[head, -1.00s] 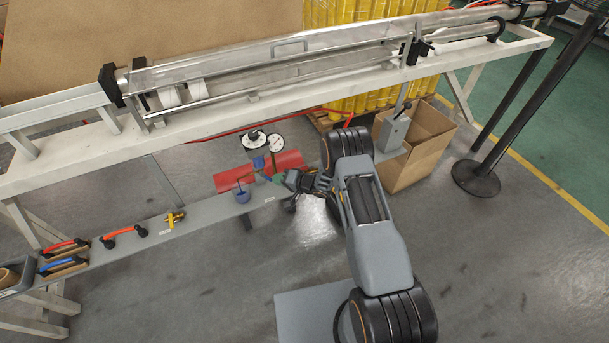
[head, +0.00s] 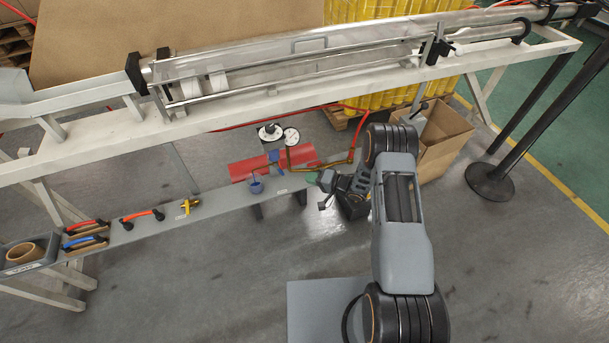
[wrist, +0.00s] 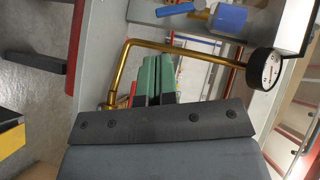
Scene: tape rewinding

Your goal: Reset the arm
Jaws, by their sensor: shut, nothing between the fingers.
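My arm is folded over the right end of the low grey bench in the head view. My gripper (head: 312,177) is shut and empty, with its green fingertips by the bench end, just below a bent brass pipe. In the wrist view its two green fingers (wrist: 154,80) lie side by side. The brass pipe (wrist: 190,52) runs across the wrist view behind the finger tips, with a round dial gauge (wrist: 264,69) at its right end. The fingers do not hold the pipe; whether they touch it cannot be told.
The long pale frame (head: 300,98) with white tape rolls (head: 217,82) runs behind. A cardboard box (head: 441,142) and a black post (head: 490,178) stand right.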

